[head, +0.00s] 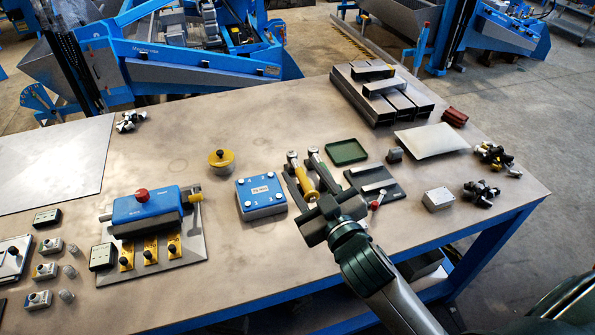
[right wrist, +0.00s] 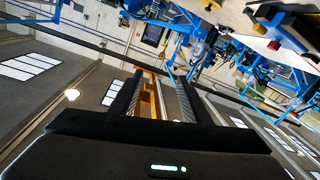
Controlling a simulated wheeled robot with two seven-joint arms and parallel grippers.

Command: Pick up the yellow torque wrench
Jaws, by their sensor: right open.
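The yellow torque wrench (head: 303,182) lies on the table, pointing away, with a silver head at its far end. A second wrench with a dark handle (head: 321,168) lies close to its right. My right gripper (head: 308,186) is open, its dark fingers reaching along both sides of the yellow handle. Its body hides the near end of the handle. In the right wrist view, the open gripper (right wrist: 157,88) has a yellow-orange strip between its fingers, probably the wrench. I cannot tell whether the fingers touch it. My left gripper is out of view.
A blue box with numbered knobs (head: 261,196) stands just left of the gripper. A dark slotted block (head: 376,184) and a green tray (head: 346,152) are to the right. Steel tubes (head: 377,97) are stacked behind. The table (head: 255,120) is clear at the back middle.

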